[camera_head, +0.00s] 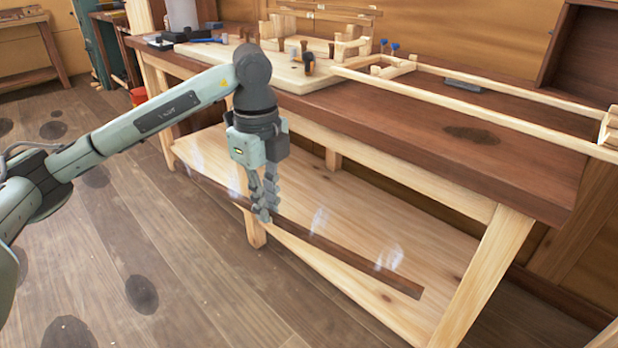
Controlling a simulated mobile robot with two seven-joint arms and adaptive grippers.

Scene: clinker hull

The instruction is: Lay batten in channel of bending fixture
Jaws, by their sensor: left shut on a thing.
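My left gripper (265,216) is shut on a long, thin dark brown batten (335,250). The batten slants from the middle left down to the lower right, in front of the bench and below its top. Faint white wisps show along it. A pale board with upright wooden blocks (284,76) lies on the bench top. A long pale wooden frame (480,112) runs from it to the right. Which of these carries the bending fixture's channel I cannot tell for sure, and no channel shows clearly. My right gripper is out of view.
The workbench (450,170) has a dark top, pale legs and a pale lower shelf (350,215) behind the batten. Small tools, including a blue-handled one (206,40), lie at its left end. A red container (138,96) stands at left. The floor in front is open.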

